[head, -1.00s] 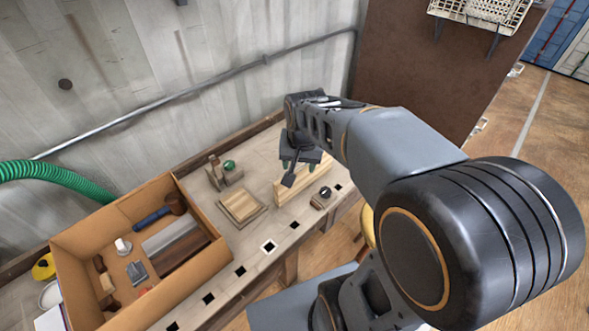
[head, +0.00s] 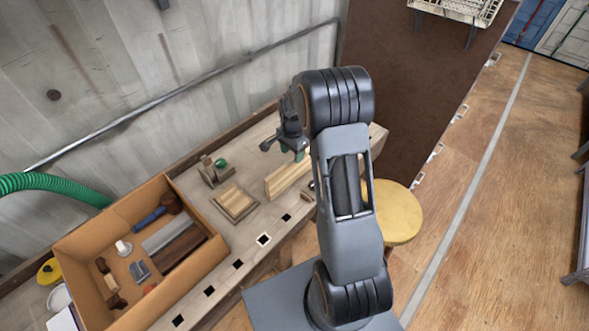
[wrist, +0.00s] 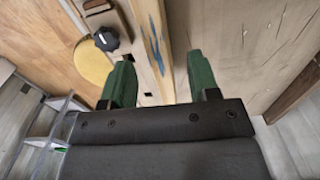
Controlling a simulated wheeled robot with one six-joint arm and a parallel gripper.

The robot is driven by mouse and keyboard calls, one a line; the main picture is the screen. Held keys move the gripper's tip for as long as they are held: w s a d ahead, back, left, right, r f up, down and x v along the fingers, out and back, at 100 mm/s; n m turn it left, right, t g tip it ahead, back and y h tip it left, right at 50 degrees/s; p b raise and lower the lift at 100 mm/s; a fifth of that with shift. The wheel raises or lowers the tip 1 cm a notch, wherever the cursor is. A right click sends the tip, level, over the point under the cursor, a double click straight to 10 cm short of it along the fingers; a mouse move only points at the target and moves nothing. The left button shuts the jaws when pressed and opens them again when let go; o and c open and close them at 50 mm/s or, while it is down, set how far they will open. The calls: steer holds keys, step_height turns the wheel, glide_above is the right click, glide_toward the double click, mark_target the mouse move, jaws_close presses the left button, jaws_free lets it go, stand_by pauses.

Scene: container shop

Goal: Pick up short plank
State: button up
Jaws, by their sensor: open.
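A light wood plank (head: 287,178) stands on its long narrow edge on the workbench. In the wrist view a light wood plank (wrist: 156,45) with a blue mark runs down from the top edge into the gap between my fingers. My gripper (head: 284,150) points down above the bench near the plank, in front of the wall. In the wrist view my gripper (wrist: 160,80) is open, with a green fingertip on each side of the plank's line. I see no contact.
The bench top (head: 262,213) has free room in front. Flat wood pieces (head: 236,203) and a clamp-like block (head: 215,171) stand left of the plank. A cardboard box (head: 75,262) of tools is farther left. A dark-knobbed block (wrist: 106,38) is close to the plank. A yellow stool (head: 397,212) stands right.

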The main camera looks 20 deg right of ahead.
mark_target(294, 165)
steer(key=shift+s+d+f+p, duration=0.1)
steer(key=shift+f+p, duration=0.35)
steer(key=shift+f, duration=1.25)
steer(key=shift+d+f+p, duration=0.1)
steer(key=shift+f+p, duration=0.35)
steer(key=shift+f, duration=1.2)
steer(key=shift+c, duration=0.2)
jaws_close()
